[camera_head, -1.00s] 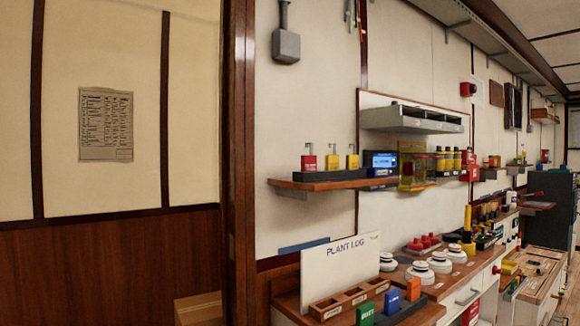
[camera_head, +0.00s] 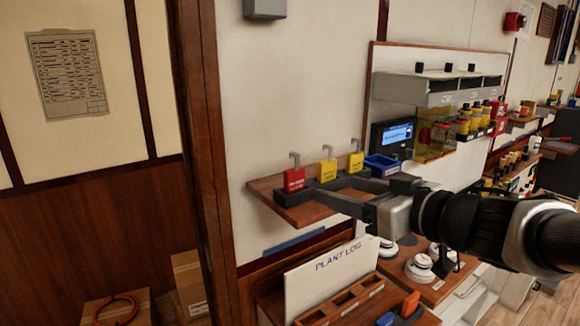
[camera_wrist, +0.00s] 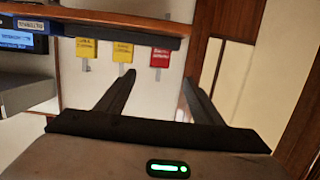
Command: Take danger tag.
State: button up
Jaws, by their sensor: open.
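The danger tag appears to be the red tag (camera_head: 294,180) with a grey hook, standing upright at the left end of a dark holder on the wooden wall shelf (camera_head: 280,204). The red tag also shows in the wrist view (camera_wrist: 160,57), just beyond and between my fingertips; its lettering is too small to read. Two yellow tags (camera_head: 327,170) (camera_head: 356,162) stand beside it. My gripper (camera_head: 328,184) is open and empty, reaching over the shelf from the right, and shows in the wrist view too (camera_wrist: 158,77). It is apart from the red tag.
A blue tray (camera_head: 382,164) and a screen device (camera_head: 392,134) sit to the right on the shelf. A yellow transparent box (camera_head: 434,138) is beyond. A wooden post (camera_head: 198,130) stands left. The plant log board (camera_head: 330,272) is below.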

aim_at(297, 181)
jog(key=b+x, duration=0.2)
jog(key=x, duration=0.9)
jog(key=shift+w+a+f, duration=0.1)
jog(key=shift+f, duration=0.05)
jog(key=x, duration=0.5)
jog(key=shift+f+b, duration=0.25)
jog(key=shift+b, duration=0.05)
jog(key=c, duration=1.1)
